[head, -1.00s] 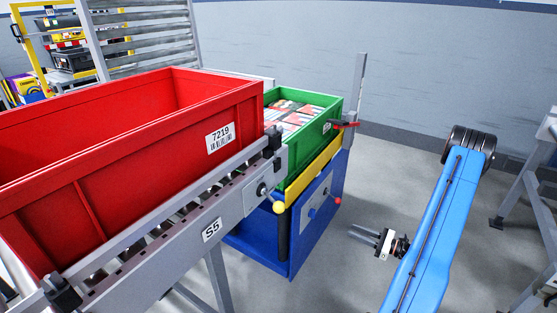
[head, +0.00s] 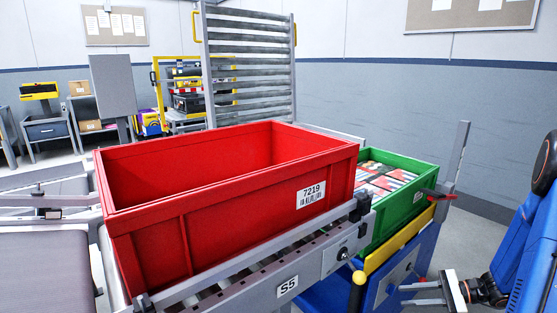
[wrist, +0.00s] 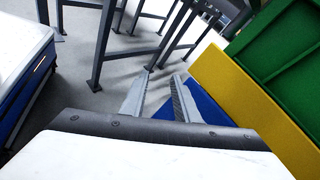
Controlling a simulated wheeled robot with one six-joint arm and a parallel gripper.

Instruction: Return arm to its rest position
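My gripper (head: 403,295) is at the lower right of the head view, at the end of my blue arm (head: 530,255), in front of the blue stand below the green crate. Its two fingers point left. In the wrist view my gripper (wrist: 162,76) shows two grey fingers apart with nothing between them. The lower part of my arm is cut off by the picture edge.
A red crate (head: 235,215) labelled 7219 stands on the roller conveyor (head: 290,285) marked S5. A green crate (head: 405,205) with flat items stands behind it, with a yellow bar (head: 400,240) along its front. Grey floor (head: 480,240) is clear at right.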

